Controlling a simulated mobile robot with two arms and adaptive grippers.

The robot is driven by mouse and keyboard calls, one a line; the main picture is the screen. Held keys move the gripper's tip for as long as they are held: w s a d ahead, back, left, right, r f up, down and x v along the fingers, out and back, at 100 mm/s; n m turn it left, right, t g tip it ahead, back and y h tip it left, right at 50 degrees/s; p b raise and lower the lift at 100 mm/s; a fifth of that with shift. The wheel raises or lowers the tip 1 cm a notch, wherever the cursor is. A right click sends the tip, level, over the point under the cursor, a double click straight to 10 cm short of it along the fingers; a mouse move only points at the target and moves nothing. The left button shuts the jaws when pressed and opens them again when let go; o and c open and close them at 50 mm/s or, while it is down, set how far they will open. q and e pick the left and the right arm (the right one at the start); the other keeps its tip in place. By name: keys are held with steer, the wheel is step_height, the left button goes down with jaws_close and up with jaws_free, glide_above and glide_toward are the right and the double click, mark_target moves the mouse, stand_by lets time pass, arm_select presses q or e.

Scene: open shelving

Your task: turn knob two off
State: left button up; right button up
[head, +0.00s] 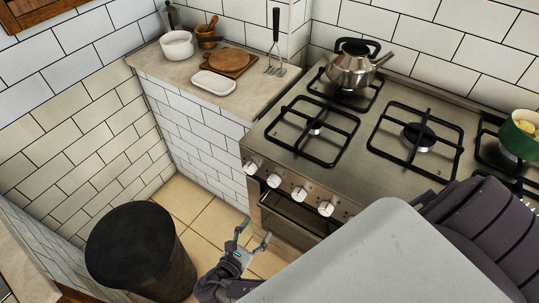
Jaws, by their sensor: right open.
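Several white knobs sit in a row on the front of the steel stove (372,150). The leftmost knob (251,168) is at the stove's left corner. The second knob from the left (273,181) is beside it, followed by a third (299,194) and another (326,209). Their exact turn is too small to tell. The right end of the row is hidden behind my own body. My right gripper (255,229) is open and empty. It shows below and left of the knobs, in front of the stove, apart from them. My left gripper is not in view.
A dark round bin (142,250) stands on the floor left of my gripper. A kettle (352,66) and a green pot (519,134) are on the stove. The counter (145,63) holds a white pot, boards and utensils. Tiled floor between bin and stove is clear.

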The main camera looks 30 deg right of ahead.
mark_target(272, 185)
step_height(272, 185, up, 8)
steer(key=a+h, duration=0.2)
steer(key=shift+t, duration=0.4)
steer(key=p+x, duration=0.1)
steer(key=x, duration=0.6)
steer(key=p+x, duration=0.1)
steer(key=x, duration=0.6)
steer(key=shift+w+r, duration=0.2)
steer(key=shift+w, duration=0.05)
steer(key=c, duration=1.2)
steer(key=shift+o, duration=0.2)
